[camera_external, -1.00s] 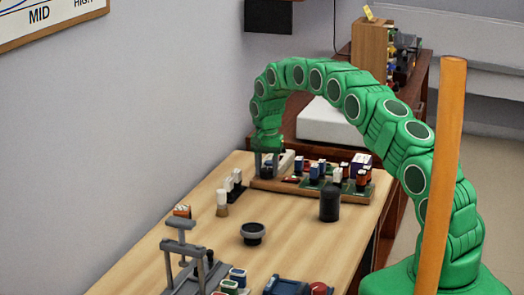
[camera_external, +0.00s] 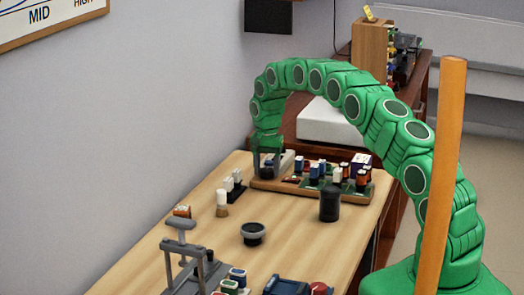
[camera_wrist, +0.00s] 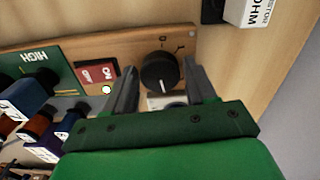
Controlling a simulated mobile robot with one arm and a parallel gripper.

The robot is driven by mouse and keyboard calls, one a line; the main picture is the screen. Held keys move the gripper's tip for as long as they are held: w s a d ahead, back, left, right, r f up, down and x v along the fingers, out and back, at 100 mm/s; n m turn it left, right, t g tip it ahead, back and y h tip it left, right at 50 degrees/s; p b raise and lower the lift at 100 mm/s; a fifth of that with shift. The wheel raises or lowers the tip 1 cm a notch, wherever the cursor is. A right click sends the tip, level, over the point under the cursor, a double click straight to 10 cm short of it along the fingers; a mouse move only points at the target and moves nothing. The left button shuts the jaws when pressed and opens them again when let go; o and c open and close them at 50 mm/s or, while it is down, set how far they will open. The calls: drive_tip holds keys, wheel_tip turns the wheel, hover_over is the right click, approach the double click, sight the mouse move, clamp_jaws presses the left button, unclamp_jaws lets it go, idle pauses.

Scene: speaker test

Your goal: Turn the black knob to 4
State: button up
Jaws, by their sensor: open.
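The black knob (camera_wrist: 159,71) sits on a wooden board (camera_wrist: 210,44) in the wrist view. A short light mark shows on its side nearest my gripper. A few dial marks are on the wood past the knob, too small to read surely; no 4 can be made out. My gripper (camera_wrist: 160,65) is open, with one finger on each side of the knob and gaps between them. In the external view my gripper (camera_external: 268,163) points down at the far left end of the board (camera_external: 315,194). The knob is hard to make out there.
In the wrist view, a red ON switch (camera_wrist: 97,74) and a green HIGH panel (camera_wrist: 30,66) lie left of the knob. In the external view, a black cylinder (camera_external: 330,204) stands before the board and a round black piece (camera_external: 253,233) lies nearer.

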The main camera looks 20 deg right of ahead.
sight(267, 170)
drive_tip(key=shift+r, duration=0.1)
wheel_tip(267, 170, up, 8)
drive_tip(key=shift+f, duration=0.2)
idle(0.4)
drive_tip(key=shift+s+r, duration=0.15)
drive_tip(key=shift+r, duration=0.05)
drive_tip(key=s+d+r+n, duration=0.1)
drive_tip(key=s+d+r, duration=0.1)
drive_tip(key=s+r, duration=0.55)
drive_tip(key=s+d+r+n+g, duration=0.15)
drive_tip(key=s+r, duration=0.25)
drive_tip(key=s, duration=0.7)
drive_tip(key=s+d+r+n+t, duration=0.1)
drive_tip(key=s+r+n, duration=0.1)
drive_tip(key=s+r, duration=0.55)
drive_tip(key=s+d+f+n, duration=0.1)
drive_tip(key=s+d, duration=0.1)
drive_tip(key=s, duration=1.6)
drive_tip(key=s+d+f+n+g, duration=0.1)
drive_tip(key=s+d+n, duration=0.1)
drive_tip(key=s, duration=1.6)
drive_tip(key=shift+s+f, duration=0.2)
